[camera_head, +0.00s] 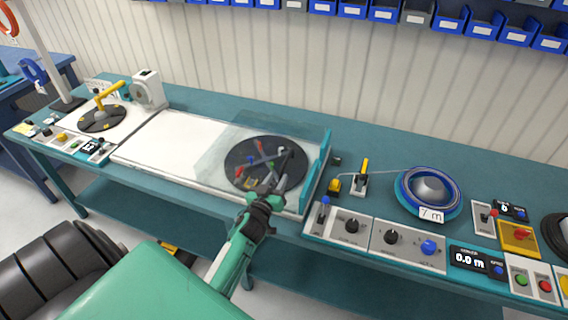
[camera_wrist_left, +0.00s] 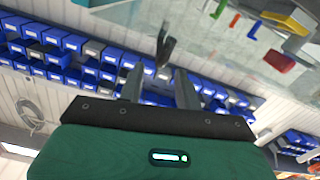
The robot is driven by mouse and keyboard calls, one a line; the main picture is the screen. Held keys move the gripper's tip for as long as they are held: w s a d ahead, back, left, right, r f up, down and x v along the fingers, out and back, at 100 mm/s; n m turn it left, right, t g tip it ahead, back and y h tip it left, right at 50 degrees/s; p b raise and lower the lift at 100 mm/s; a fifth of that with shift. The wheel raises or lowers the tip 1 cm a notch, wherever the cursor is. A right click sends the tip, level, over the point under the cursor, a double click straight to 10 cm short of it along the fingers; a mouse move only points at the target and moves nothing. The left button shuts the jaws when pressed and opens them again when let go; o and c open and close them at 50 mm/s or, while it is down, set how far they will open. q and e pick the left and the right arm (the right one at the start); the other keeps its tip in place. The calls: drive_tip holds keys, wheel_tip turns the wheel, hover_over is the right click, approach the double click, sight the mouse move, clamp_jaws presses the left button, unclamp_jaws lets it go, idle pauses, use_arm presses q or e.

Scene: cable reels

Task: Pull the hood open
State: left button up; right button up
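The hood is a clear cover (camera_head: 222,138) over a dark round disc (camera_head: 240,172) on the white bench section. A teal upright frame (camera_head: 318,172) stands at its right end. Coloured handles show on the disc. My left gripper (camera_head: 283,178) is at the front of the disc, left of the teal frame. In the left wrist view its two fingers (camera_wrist_left: 158,78) are apart with nothing between them. A dark hooked piece (camera_wrist_left: 165,45) shows just beyond the fingertips; whether it belongs to the hood I cannot tell. My right gripper is out of view.
A control panel with knobs (camera_head: 372,238) lies right of the frame, with a yellow-handled lever (camera_head: 362,175) and a blue reel (camera_head: 430,188) behind it. A yellow-armed turntable (camera_head: 102,118) is at the left. Blue bins (camera_head: 384,12) line the wall.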

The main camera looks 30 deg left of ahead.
sight(284, 164)
use_arm(q)
drive_tip(key=p+x, duration=0.1)
drive_tip(key=x, duration=0.6)
drive_tip(key=shift+w, duration=0.15)
drive_tip(key=shift+c, duration=0.4)
clamp_jaws()
